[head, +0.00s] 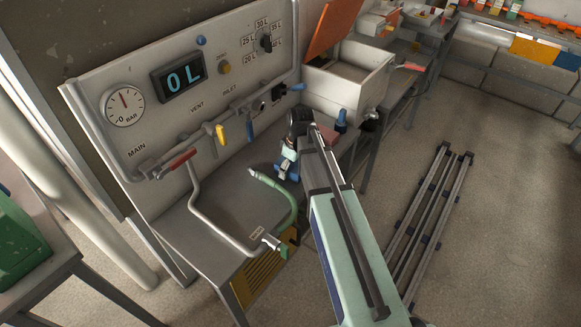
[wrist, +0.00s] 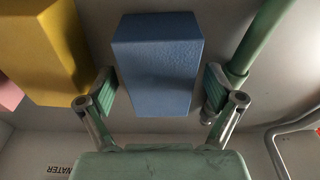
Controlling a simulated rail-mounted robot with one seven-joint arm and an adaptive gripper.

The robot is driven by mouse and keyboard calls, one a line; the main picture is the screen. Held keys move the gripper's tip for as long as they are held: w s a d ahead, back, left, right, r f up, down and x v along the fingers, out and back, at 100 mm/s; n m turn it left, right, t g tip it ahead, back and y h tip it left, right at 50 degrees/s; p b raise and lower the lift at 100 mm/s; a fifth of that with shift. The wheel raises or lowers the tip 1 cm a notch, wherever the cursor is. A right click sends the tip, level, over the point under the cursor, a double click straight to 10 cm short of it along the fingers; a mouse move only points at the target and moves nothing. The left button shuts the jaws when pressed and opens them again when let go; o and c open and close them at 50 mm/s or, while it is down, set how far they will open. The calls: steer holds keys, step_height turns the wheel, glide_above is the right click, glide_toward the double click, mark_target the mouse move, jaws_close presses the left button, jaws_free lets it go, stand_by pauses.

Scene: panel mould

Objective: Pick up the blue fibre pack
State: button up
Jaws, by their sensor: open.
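The blue fibre pack (wrist: 155,65) is a plain blue block in the upper middle of the wrist view. My gripper (wrist: 160,92) is open, with one green-padded finger on each side of the pack's near part. In the head view my gripper (head: 287,166) is over the bench below the control panel, beside the green hose. Small blue patches show there, but I cannot tell pack from gripper.
A yellow block (wrist: 42,50) stands just left of the blue pack, with a pink one (wrist: 9,94) beyond it. A green hose (wrist: 262,40) runs close on the right.

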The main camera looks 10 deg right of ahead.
steer(key=c, duration=1.3)
